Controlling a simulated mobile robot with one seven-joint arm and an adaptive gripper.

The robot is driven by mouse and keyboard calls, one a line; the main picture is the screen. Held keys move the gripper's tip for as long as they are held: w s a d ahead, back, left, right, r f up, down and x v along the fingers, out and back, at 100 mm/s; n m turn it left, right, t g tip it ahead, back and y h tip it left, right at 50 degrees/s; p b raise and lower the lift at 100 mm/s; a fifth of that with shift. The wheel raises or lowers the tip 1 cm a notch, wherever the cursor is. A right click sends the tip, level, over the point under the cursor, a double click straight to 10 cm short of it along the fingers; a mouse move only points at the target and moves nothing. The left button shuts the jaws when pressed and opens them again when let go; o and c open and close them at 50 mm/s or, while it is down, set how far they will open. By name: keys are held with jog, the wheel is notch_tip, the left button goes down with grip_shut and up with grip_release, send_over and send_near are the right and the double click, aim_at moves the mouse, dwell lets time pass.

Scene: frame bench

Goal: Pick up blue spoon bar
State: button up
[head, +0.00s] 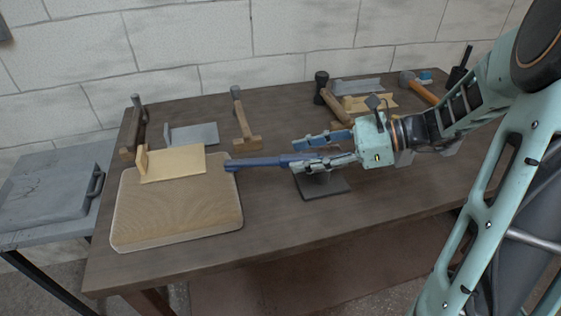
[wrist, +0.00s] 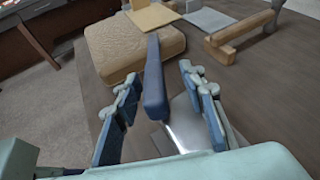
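The blue spoon bar (head: 258,162) is a long, dark blue bar. In the head view it runs left from my gripper (head: 299,155) to just over the edge of the wooden board. In the wrist view the bar (wrist: 154,82) lies between my two fingers, with a gap visible on each side. My gripper is open, its fingers pointing left along the bar. The bar's near end is partly hidden by my finger in the head view. A dark grey base plate (head: 325,188) shows below my gripper; I cannot tell whether the bar rests on it.
The wooden board (head: 180,215) lies left, with a light wood bracket (head: 178,163) at its back. More tools, including a black-headed hammer (head: 321,85), crowd the back right. The front table strip (head: 290,225) is clear.

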aim_at(291, 158)
jog(key=x, duration=0.4)
jog(key=shift+s+a, duration=0.3)
jog(key=shift+s, duration=0.1)
jog(key=shift+w+a+f, duration=0.1)
jog(key=shift+a+f, duration=0.05)
jog(key=shift+a, duration=0.3)
grip_shut()
